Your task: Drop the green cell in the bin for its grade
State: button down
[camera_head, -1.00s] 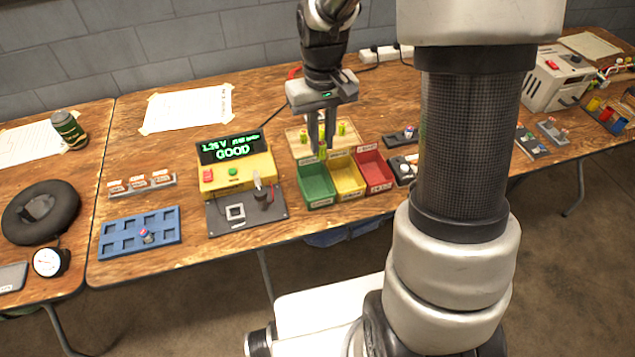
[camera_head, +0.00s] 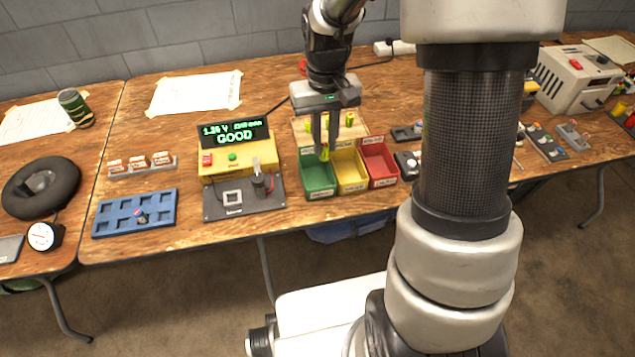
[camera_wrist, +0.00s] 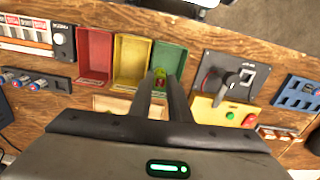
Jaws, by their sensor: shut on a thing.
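My gripper (camera_head: 324,148) is shut on the green cell (camera_head: 324,153), a small yellow-green cylinder pointing down between the fingertips. In the wrist view the cell (camera_wrist: 160,75) appears in front of the green bin (camera_wrist: 172,52); the exact height above it is hard to tell. Three open bins stand side by side in the head view: green (camera_head: 318,190), yellow (camera_head: 351,187) and red (camera_head: 383,182). Their front labels are too small to read. The yellow tester (camera_head: 236,168) left of the bins shows GOOD in green letters.
A wooden holder (camera_head: 298,127) with several yellow-green cells stands behind the bins. A dark tester base plate (camera_head: 220,208) with an upright post lies left of the green bin. A blue tray (camera_head: 112,228) with one small object lies further left.

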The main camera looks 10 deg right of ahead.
jog(key=shift+f, duration=0.5)
jog(key=c, duration=1.6)
grip_release()
jog(key=shift+o, duration=0.2)
notch_tip(320, 180, up, 18)
jog(key=p, duration=0.3)
jog(key=shift+f+p, duration=0.2)
jog(key=shift+p, duration=0.15)
